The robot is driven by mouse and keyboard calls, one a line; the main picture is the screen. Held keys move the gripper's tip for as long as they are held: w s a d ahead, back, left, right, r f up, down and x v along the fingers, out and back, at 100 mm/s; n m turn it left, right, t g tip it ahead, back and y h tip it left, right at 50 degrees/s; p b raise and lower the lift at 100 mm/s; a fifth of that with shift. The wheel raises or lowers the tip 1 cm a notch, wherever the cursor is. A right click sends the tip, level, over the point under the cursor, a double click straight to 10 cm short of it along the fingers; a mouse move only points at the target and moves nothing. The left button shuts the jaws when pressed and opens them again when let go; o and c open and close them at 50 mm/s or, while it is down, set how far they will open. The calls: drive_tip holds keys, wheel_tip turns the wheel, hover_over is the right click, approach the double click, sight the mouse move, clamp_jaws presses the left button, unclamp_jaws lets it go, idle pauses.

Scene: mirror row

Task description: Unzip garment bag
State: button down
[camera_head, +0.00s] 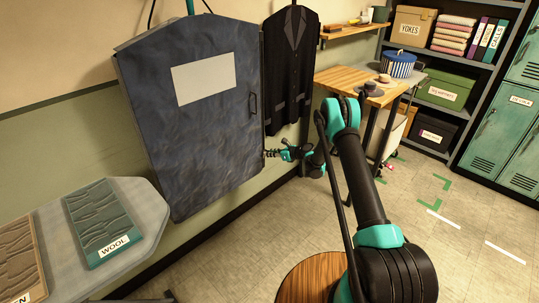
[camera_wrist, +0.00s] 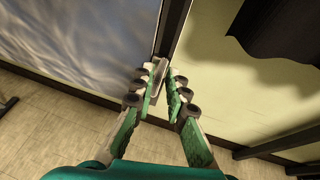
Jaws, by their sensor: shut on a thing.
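The blue garment bag (camera_head: 200,130) hangs on the wall at the left of the head view, with a blank pale label and a dark handle on its front. Its front looks closed. My gripper (camera_head: 271,154) is at the bag's right edge, below the handle's height. In the wrist view the bag (camera_wrist: 75,45) fills the upper left, and a dark strip runs along its edge. There my gripper (camera_wrist: 164,88) is shut on a small grey metal tab (camera_wrist: 159,70), which looks like the zipper pull. The fingers partly hide it.
A dark suit jacket (camera_head: 291,65) hangs just right of the bag. A wooden-topped table (camera_head: 345,80) with hats stands beyond it. A board with a green WOOL sample (camera_head: 100,222) juts out at lower left. A round wooden top (camera_head: 312,280) is near the bottom. Floor at right is clear.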

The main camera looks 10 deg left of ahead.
sight(262, 161)
drive_tip(key=shift+s+a+f, duration=0.1)
drive_tip(key=shift+s+f, duration=0.05)
drive_tip(key=shift+f, duration=0.7)
drive_tip(key=shift+s+a+f, duration=0.1)
drive_tip(key=shift+f, duration=0.7)
drive_tip(key=shift+s+a+f, duration=0.1)
drive_tip(key=shift+s+f, duration=0.05)
drive_tip(key=shift+f, duration=0.7)
drive_tip(key=c, duration=1.7)
unclamp_jaws()
drive_tip(key=shift+w+d, duration=0.1)
drive_tip(key=shift+w, duration=0.1)
drive_tip(key=shift+d, duration=0.1)
drive_tip(key=shift+s+d+r, duration=0.1)
drive_tip(key=shift+d+r, duration=0.05)
drive_tip(key=shift+d, duration=0.1)
drive_tip(key=v, duration=1.1)
drive_tip(key=shift+s, duration=0.15)
drive_tip(key=shift+d, duration=0.1)
